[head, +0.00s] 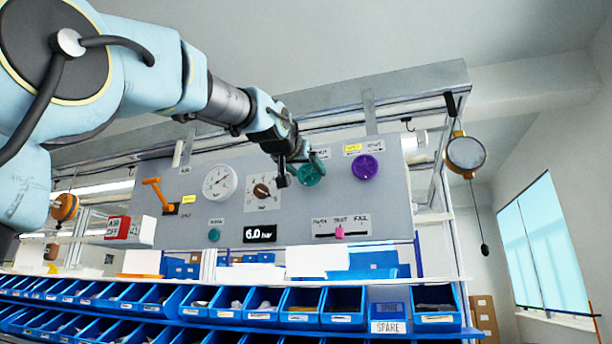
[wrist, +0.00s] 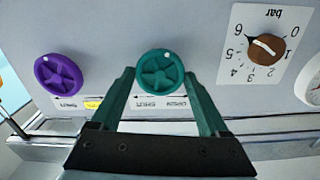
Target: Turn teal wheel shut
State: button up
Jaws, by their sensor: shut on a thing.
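The teal wheel (head: 313,173) is on the upper part of the grey panel, partly hidden by my gripper (head: 286,172). In the wrist view, which is upside down, the teal wheel (wrist: 160,78) shows its spokes and a pale dot near the top of its rim. My gripper (wrist: 160,80) has one finger on each side of the wheel and is shut on its rim. A label with OPEN, SHUT and arrows (wrist: 160,103) sits beside the wheel, partly behind the fingers.
A purple wheel (head: 365,167) is close on the right. A dial with a brown knob (head: 262,190), a round gauge (head: 219,182) and an orange lever (head: 157,193) are on the left. A pink slider (head: 339,232) is below. Blue bins (head: 345,308) line the front.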

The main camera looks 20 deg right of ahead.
jog(key=m+b, duration=0.1)
jog(key=m, duration=0.2)
jog(key=shift+m, duration=0.4)
jog(key=m+b, duration=0.1)
jog(key=m, duration=0.3)
jog(key=shift+b, duration=0.3)
jog(key=m, duration=0.5)
jog(key=shift+b, duration=0.3)
jog(key=m, duration=0.3)
jog(key=shift+m, duration=0.3)
jog(key=m, duration=0.8)
jog(key=shift+b, duration=0.3)
jog(key=m, duration=0.4)
jog(key=shift+f+m, duration=0.1)
jog(key=shift+m, duration=1.8)
